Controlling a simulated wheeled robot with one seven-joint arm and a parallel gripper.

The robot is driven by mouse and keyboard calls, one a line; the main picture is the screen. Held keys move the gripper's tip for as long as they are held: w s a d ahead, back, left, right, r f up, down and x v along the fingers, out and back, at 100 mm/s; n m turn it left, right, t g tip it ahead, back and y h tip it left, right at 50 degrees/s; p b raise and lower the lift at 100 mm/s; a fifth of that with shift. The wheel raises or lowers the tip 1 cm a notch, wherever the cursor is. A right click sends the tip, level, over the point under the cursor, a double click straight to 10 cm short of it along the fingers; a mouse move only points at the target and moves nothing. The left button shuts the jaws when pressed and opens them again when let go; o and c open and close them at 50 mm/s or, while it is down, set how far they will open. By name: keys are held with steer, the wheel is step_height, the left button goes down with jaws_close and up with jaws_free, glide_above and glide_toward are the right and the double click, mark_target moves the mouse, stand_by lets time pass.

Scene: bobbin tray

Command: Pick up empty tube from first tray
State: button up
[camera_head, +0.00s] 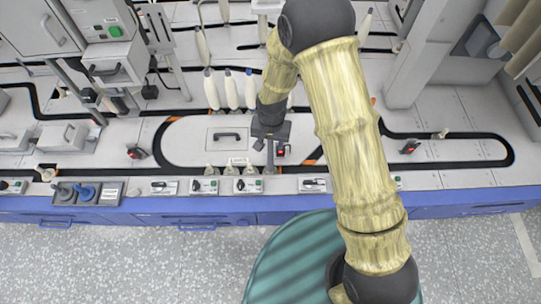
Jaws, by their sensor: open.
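My gripper (270,150) hangs from the arm's end over the front part of the machine top, its jaws pointing down at the front strip. The jaws are small here, and I see nothing held between them. Several small, pale, peg-like pieces (231,169) stand just left of the gripper, along the front edge. I cannot tell whether one of them is the empty tube or its tray. Several white, full-looking bobbins (231,90) stand behind and to the left of the gripper. My arm hides part of the area to the right.
A black track (180,119) loops across the white machine top (448,110). Small black-and-red devices stand at left (137,153) and right (410,147). Control panels (204,186) line the blue front edge (130,209). A grey-white machine housing (105,45) rises at the back left.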

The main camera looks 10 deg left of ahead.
steer(key=shift+f, duration=0.15)
steer(key=shift+c, duration=0.3)
jaws_close()
step_height(320, 180, up, 10)
steer(key=p, duration=0.3)
stand_by(0.4)
stand_by(0.4)
